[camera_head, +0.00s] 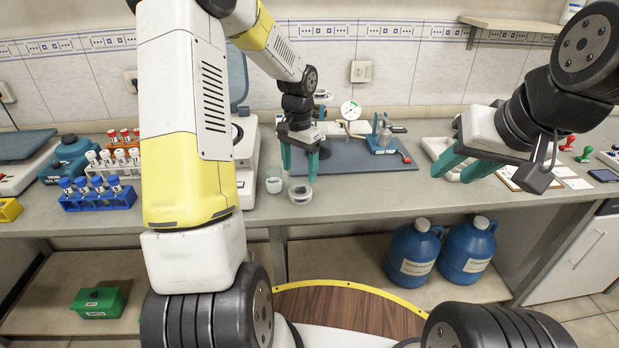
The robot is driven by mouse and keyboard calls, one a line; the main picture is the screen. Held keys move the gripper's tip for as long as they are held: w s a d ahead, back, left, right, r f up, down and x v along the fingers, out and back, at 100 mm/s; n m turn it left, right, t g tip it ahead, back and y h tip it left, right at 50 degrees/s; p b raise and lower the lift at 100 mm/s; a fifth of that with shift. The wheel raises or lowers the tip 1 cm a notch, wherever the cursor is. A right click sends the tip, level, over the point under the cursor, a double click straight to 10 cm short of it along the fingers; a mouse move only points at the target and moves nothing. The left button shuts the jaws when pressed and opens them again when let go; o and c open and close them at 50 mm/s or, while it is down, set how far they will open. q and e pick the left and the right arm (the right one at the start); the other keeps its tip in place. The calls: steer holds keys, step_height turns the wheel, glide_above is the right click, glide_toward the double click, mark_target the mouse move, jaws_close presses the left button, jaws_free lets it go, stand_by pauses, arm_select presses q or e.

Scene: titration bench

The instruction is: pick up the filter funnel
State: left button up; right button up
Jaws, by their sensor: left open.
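I cannot make out the filter funnel for sure. Two small whitish vessels stand on the bench front: a cup-like one (273,181) and a wider round one (300,194). Either could be it, but they are too small to tell. My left gripper (299,165) points down with its teal fingers apart, just behind and above these vessels, near the left end of the grey mat. Nothing shows held in it. My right gripper (462,168) is open and empty over the right part of the bench, near a white tray (436,148).
Tube racks (97,198) stand at left. Blue jugs (413,252) sit on the lower shelf. The bench front at centre right is clear.

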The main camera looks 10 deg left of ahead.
mark_target(300, 184)
arm_select(q)
step_height(300, 184, down, 6)
steer(key=shift+s+f, duration=0.1)
steer(key=shift+s, duration=0.05)
steer(key=c, duration=1.1)
steer(key=shift+c, duration=0.2)
